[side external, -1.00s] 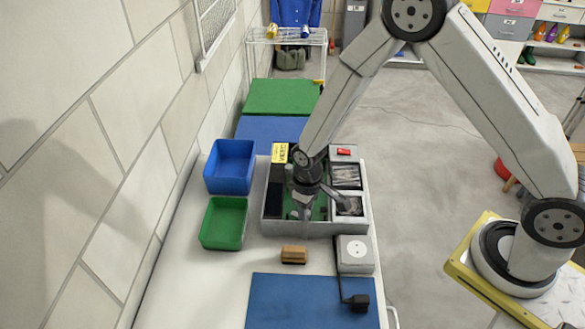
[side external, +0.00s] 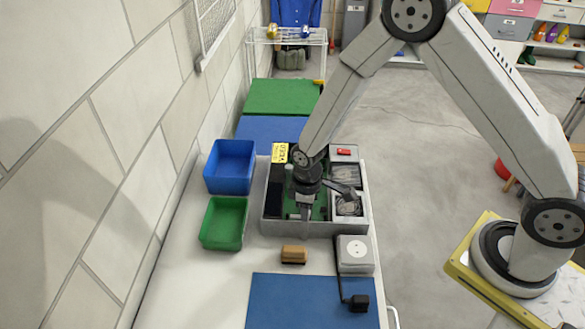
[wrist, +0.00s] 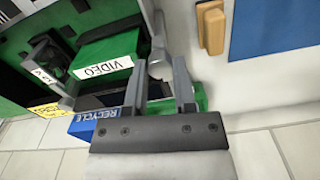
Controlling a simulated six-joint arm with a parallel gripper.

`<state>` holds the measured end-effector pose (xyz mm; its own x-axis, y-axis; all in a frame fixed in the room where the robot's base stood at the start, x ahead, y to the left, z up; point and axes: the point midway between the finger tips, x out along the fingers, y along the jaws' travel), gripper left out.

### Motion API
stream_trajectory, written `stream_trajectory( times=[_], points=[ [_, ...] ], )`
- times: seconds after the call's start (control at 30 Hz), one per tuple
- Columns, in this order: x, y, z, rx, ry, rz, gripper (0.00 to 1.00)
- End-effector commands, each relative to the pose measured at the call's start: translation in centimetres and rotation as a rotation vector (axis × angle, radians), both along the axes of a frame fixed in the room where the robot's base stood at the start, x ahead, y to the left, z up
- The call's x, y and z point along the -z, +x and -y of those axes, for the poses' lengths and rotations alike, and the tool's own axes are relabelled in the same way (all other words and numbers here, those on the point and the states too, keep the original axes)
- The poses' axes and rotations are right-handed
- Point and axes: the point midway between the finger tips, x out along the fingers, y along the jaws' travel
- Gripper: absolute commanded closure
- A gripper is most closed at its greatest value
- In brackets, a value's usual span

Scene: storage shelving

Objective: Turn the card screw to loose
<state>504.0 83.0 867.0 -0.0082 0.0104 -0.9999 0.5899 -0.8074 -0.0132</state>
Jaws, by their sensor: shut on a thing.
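My gripper (side external: 305,208) points down into the open grey case (side external: 283,229) on the bench in the side view. In the wrist view my gripper (wrist: 162,82) has its two fingers on either side of a grey, rounded screw head (wrist: 158,62), the card screw, at the case edge. The fingers are closed on it. Beside it is the green card (wrist: 115,50) with a white VIDEO label. The screw's threads are hidden, and in the side view my gripper and wrist cover the screw.
A blue bin (side external: 230,163) and a green bin (side external: 223,222) stand left of the case. A brown block (side external: 294,254), a white socket box (side external: 355,252) and a blue mat (side external: 295,301) are in front. Cables fill the case's right compartments.

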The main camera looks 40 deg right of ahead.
Motion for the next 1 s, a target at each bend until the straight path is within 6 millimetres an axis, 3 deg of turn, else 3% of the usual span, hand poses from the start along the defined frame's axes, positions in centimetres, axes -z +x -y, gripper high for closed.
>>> stream_trajectory(
  times=[0.03,0.13,0.63,1.0],
  points=[
    [-0.1,0.1,0.0,0.001,0.0,0.002,0.6],
    [-0.1,0.1,0.0,0.001,0.0,0.001,0.31],
    [-0.5,0.0,0.0,0.001,0.001,0.001,0.31],
    [-3.9,0.1,0.0,0.001,0.001,0.003,0.31]
  ],
)
